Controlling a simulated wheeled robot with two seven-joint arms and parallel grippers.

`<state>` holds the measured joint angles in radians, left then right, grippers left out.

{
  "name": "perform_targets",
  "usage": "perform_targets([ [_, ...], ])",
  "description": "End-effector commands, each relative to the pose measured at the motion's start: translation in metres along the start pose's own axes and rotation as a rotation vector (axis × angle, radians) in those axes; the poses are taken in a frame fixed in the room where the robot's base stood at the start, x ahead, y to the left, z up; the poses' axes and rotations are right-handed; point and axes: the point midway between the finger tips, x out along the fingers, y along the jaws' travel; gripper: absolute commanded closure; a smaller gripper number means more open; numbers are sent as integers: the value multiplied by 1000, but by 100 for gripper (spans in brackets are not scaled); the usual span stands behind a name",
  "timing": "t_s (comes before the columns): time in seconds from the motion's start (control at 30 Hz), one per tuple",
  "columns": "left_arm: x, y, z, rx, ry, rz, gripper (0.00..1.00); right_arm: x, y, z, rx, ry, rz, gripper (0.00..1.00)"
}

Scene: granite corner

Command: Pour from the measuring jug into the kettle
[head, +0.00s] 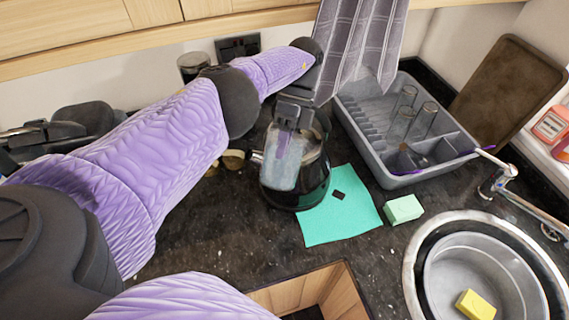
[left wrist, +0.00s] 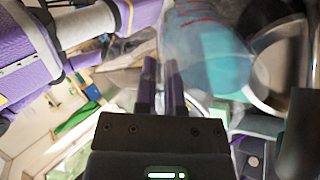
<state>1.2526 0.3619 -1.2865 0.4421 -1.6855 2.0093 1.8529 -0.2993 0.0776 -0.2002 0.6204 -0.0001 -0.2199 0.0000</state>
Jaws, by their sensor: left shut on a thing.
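The clear measuring jug (head: 281,172) is in front of the dark kettle (head: 312,194) in the head view, overlapping its top. My left gripper (head: 288,128) is shut on the jug from above. In the left wrist view the jug (left wrist: 205,38) shows red marks on its clear wall, just beyond the fingers of my left gripper (left wrist: 161,85). I cannot tell whether liquid is passing from it. The kettle's opening is largely hidden by the jug and gripper. My right gripper is not in view.
The kettle stands beside a teal cloth (head: 345,222) on the dark counter. A grey dish rack (head: 385,165) with glasses is behind right. A pale green sponge (head: 403,209) lies near the round sink (head: 416,262). A wooden open box (head: 345,283) is at the front.

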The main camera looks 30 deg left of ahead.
Motion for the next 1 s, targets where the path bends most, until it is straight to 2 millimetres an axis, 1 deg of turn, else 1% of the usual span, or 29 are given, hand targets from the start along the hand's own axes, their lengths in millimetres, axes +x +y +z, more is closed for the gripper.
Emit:
perform_targets([
  [0.03,0,0,0,4,0,-5,100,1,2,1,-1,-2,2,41],
  [0.17,-1,4,0,8,1,-46,100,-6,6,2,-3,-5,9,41],
  [0.3,-2,8,2,-1,2,-150,100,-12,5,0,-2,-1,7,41],
  [0.33,-8,14,2,-1,2,-177,100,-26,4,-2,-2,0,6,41],
  [0.4,-12,20,2,-2,2,-246,100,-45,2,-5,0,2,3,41],
  [0.43,-13,22,2,-1,2,-280,100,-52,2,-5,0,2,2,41],
  [0.5,-22,29,2,-3,4,-346,100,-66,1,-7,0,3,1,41],
  [0.57,-28,35,2,-4,4,-404,100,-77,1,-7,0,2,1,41],
  [0.6,-28,36,2,-3,3,-448,100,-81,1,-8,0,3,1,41],
  [0.67,-19,29,2,-4,4,-537,100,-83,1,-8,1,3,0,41],
  [0.73,-20,28,2,-4,6,-614,100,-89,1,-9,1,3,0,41],
  [0.8,-21,27,1,-5,8,-665,100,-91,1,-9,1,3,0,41],
  [1.0,-20,25,1,-5,9,-703,100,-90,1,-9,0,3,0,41],
])
